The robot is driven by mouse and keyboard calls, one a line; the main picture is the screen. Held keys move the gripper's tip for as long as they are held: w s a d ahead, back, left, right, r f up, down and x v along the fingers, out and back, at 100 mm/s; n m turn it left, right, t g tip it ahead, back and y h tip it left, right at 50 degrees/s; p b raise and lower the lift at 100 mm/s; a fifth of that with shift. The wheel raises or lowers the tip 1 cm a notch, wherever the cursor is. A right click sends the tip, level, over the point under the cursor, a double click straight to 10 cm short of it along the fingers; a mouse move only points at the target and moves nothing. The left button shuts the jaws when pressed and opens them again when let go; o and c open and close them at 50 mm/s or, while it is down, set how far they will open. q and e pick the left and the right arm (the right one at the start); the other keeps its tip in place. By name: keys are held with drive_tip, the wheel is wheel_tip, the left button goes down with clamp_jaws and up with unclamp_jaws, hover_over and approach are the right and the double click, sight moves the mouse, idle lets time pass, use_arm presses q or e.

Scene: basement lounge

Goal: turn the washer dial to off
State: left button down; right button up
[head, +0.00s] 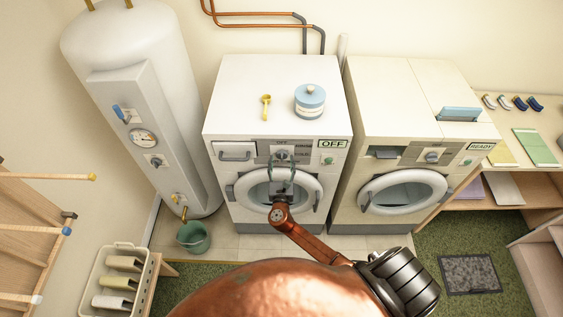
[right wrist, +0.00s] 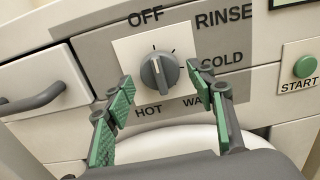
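The washer (head: 240,95) is the white front-loader at the left of the two machines. Its grey dial (right wrist: 160,70) sits on a white square plate, with OFF at upper left, RINSE at upper right, COLD at right, WARM partly hidden and HOT below. Which label the dial points to I cannot tell clearly. A small display (head: 332,144) on the washer reads OFF. My right gripper (right wrist: 168,82) is open, its green-padded fingers apart just below and either side of the dial, with no clear contact. It also shows in the head view (head: 282,160). My left gripper is out of view.
A green START button (right wrist: 305,67) is right of the dial, and a drawer handle (right wrist: 35,100) is left. A blue-lidded jar (head: 309,100) and yellow scoop (head: 265,106) stand on the washer. A dryer-like machine (head: 400,90) is at right, a water heater (head: 135,60) at left.

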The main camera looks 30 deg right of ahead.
drive_tip(key=shift+s, duration=0.15)
drive_tip(key=v, duration=1.1)
drive_tip(key=shift+s+a, duration=0.3)
drive_tip(key=shift+a, duration=0.05)
drive_tip(key=s+d+f+m+g+y+b, duration=0.1)
drive_tip(key=s+d+f+m+g+y, duration=0.25)
drive_tip(key=f, duration=0.95)
drive_tip(key=s+f+m+g+b, duration=0.3)
drive_tip(key=s+f, duration=0.4)
drive_tip(key=f, duration=0.7)
drive_tip(key=s+d+f+m+g+y, duration=0.1)
drive_tip(key=s+d+f+m+g, duration=0.3)
drive_tip(key=f, duration=0.9)
drive_tip(key=s+a+f+m+g+y+b, duration=0.1)
drive_tip(key=s+f+m, duration=0.5)
drive_tip(key=s, duration=0.5)
drive_tip(key=s+a+f+m+g+y+b, duration=0.1)
drive_tip(key=s+a+f+m+y, duration=0.1)
drive_tip(key=s+f+m, duration=0.4)
drive_tip(key=s+a+f+m+g+y+b, duration=0.1)
drive_tip(key=s+f+m, duration=0.5)
drive_tip(key=s, duration=1)
wheel_tip(320, 180, down, 3)
drive_tip(key=shift+a+r+g+b, duration=0.1)
drive_tip(key=shift+a+g+b, duration=0.15)
drive_tip(key=shift+g+b, duration=0.25)
